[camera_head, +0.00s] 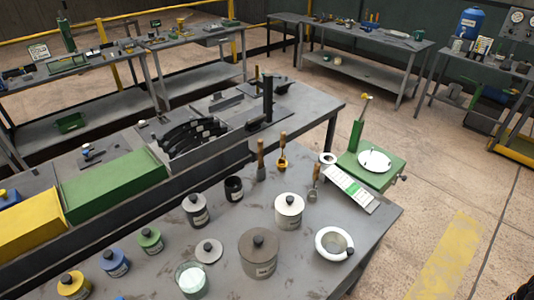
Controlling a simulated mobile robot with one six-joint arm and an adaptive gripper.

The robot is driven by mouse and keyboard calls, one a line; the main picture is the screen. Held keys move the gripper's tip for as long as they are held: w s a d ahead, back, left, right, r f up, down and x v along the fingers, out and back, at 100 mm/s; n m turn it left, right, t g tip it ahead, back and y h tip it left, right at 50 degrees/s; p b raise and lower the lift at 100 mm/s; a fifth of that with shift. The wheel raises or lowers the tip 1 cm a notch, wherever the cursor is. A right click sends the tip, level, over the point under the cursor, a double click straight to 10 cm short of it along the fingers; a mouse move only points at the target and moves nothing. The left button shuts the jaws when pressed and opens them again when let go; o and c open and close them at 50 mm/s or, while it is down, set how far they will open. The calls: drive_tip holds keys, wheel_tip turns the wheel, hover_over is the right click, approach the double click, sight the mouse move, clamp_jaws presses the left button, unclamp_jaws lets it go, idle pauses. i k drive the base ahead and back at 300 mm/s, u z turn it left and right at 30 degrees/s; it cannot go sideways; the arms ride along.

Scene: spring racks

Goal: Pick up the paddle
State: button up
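Three upright hand tools with wooden handles stand near the back edge of the near grey table (350,215). The left tool (261,160) has a plain handle and a dark lower part. The middle tool (282,152) has a yellowish, ring-like lower end. The right tool (315,184) has a greyish metal lower end. Any of these may be the paddle; at this size I cannot tell which. No gripper shows clearly. A dark shape cut off at the bottom right corner is too partial to identify.
Lidded jars, including a large brown-topped one (259,252) and a white one (289,210), crowd the near table. A white mortar-like bowl (334,243) stands at right. A green scale (372,164) and a label card (351,189) lie behind. Floor at right is clear.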

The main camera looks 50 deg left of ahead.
sight(259, 142)
drive_tip(key=u, duration=0.3)
drive_tip(key=i, duration=0.75)
drive_tip(key=u, duration=0.7)
drive_tip(key=i, duration=0.75)
drive_tip(key=u, duration=0.35)
